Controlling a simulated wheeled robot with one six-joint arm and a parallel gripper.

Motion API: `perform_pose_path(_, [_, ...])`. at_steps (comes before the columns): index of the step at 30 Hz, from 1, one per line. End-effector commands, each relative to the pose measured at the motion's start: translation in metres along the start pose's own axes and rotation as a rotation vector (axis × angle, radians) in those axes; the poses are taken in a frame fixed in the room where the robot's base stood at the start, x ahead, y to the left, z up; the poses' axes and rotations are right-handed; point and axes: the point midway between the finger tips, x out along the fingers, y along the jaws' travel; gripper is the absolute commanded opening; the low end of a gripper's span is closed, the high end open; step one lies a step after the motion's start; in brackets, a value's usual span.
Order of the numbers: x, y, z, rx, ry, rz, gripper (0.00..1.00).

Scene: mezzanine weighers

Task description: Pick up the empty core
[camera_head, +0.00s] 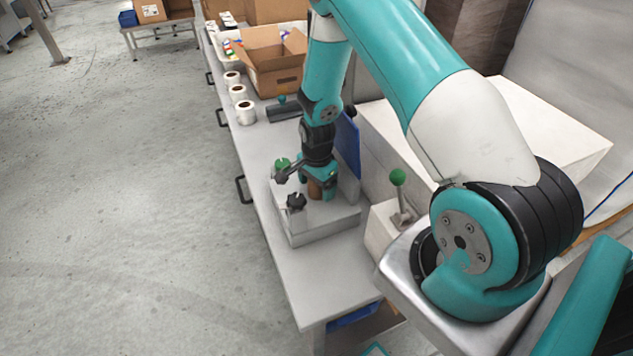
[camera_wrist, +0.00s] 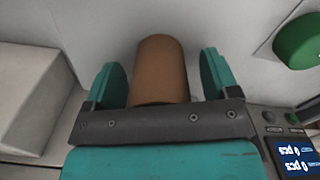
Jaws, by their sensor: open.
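The empty core is a brown cardboard tube (camera_wrist: 161,68), seen in the wrist view between my gripper's two teal fingers. My gripper (camera_wrist: 163,80) is open, with a gap showing between the tube and each finger. In the head view my gripper (camera_head: 316,188) is low over a grey box-shaped weigher (camera_head: 320,225) on the bench. The brown core (camera_head: 315,189) shows there between the fingers, partly hidden by them. The core seems to stand on the weigher's top; its foot is hidden in the wrist view.
A green knob (camera_wrist: 298,42) and a display (camera_wrist: 296,155) are close on the right in the wrist view. A dark knob (camera_head: 296,201) is beside my gripper. White rolls (camera_head: 245,113) and an open cardboard box (camera_head: 272,65) stand farther along the bench. A green-topped lever (camera_head: 398,178) stands to the right.

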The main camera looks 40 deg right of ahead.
Motion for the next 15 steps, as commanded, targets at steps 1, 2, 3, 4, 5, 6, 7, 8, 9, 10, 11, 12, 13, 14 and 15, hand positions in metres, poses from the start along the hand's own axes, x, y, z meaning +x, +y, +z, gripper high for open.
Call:
perform_pose_path(1, [0.0002,-0.0002,-0.0001,0.0,0.0,0.0,0.81])
perform_pose_path(2, [0.0002,-0.0002,-0.0001,0.0,0.0,0.0,0.81])
perform_pose_path(3, [0.0002,-0.0002,-0.0002,0.0,0.0,0.0,0.81])
perform_pose_path(4, [0.0002,-0.0001,-0.0002,0.0,0.0,0.0,0.81])
perform_pose_path(5, [0.0001,-0.0002,-0.0002,0.0,0.0,0.0,0.74])
perform_pose_path(6, [0.0001,-0.0002,-0.0002,0.0,0.0,0.0,0.65])
perform_pose_path(7, [0.0001,-0.0001,-0.0002,0.0,0.0,0.0,0.58])
perform_pose_path(8, [0.0,-0.0002,-0.0002,0.0,0.0,0.0,0.51])
perform_pose_path(9, [0.0,-0.0002,-0.0001,0.0,0.0,0.0,0.42])
perform_pose_path(10, [-0.0001,-0.0002,-0.0001,0.0,0.0,0.0,0.35])
perform_pose_path(11, [-0.0001,-0.0002,-0.0001,0.0,0.0,0.0,0.29])
perform_pose_path(12, [-0.0001,-0.0002,-0.0001,0.0,0.0,0.0,0.28])
perform_pose_path(13, [-0.0001,-0.0002,-0.0001,0.0,0.0,0.0,0.28])
perform_pose_path(14, [-0.0002,-0.0002,-0.0001,0.0,0.0,0.0,0.28])
perform_pose_path(15, [-0.0002,-0.0002,-0.0001,0.0,0.0,0.0,0.28])
